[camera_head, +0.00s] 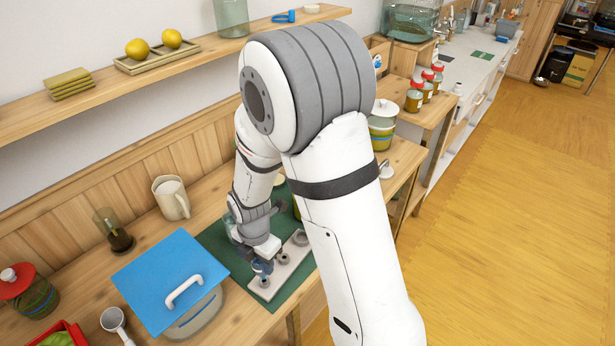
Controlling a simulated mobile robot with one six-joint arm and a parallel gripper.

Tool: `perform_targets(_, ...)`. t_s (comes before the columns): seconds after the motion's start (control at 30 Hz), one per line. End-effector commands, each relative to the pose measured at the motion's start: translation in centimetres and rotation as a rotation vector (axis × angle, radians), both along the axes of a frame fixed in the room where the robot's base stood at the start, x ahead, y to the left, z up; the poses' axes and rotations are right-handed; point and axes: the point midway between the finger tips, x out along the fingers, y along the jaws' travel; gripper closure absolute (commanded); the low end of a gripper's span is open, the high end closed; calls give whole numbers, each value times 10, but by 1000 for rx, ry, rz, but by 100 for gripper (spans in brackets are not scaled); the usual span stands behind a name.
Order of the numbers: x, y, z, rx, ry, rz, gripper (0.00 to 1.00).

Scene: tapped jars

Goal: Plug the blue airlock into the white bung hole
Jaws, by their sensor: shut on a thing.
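My gripper (263,267) points down over the green mat and is shut on a small blue piece, apparently the blue airlock (257,267). Most of the airlock is hidden by the fingers. Just below it, a long off-white block (263,293) with grey round fittings on its top lies on the mat. The gripper is over the block's near end, close to the nearest fitting (265,282). I cannot tell whether the airlock touches that fitting or which fitting is the white bung hole. My arm hides part of the block's right side.
A blue board with a white handle (160,270) lies left of the green mat (214,238). A cream jug (171,198), a dark-bottomed glass (114,232) and a red-lidded jar (27,291) stand further left.

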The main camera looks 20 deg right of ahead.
Motion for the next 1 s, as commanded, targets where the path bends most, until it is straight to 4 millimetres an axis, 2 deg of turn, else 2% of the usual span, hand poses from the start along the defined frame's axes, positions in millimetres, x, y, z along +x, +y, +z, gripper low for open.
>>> perform_targets(0.6, 0, 0, 60, 1, -1, 0, 89)
perform_targets(1.0, 2, -1, 59, 0, 0, -26, 89)
